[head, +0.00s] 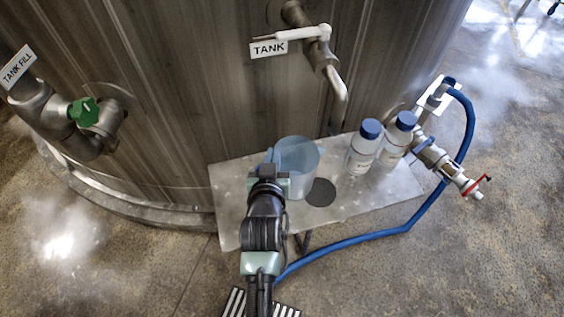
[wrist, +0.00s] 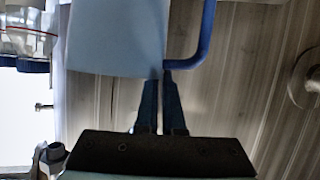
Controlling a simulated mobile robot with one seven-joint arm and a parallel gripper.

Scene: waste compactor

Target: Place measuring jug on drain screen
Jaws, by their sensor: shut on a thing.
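The measuring jug (head: 298,158) is translucent pale blue with a blue handle, and it is upright at the metal shelf, left of the spout. My gripper (head: 267,172) is at its left side. In the wrist view the jug (wrist: 117,38) fills the upper left, and its blue handle (wrist: 208,35) bends down to my fingertips (wrist: 162,76), which are shut on it. A dark round disc (head: 321,193), which looks like the drain screen, lies flat on the shelf just right of and in front of the jug. I cannot tell whether the jug touches the shelf.
The metal shelf (head: 390,195) also holds two blue-capped bottles (head: 362,150) (head: 396,140) to the right. The TANK tap (head: 335,80) hangs above. A blue hose (head: 375,236) curves around the shelf's front and right. The tank wall (head: 190,110) stands behind.

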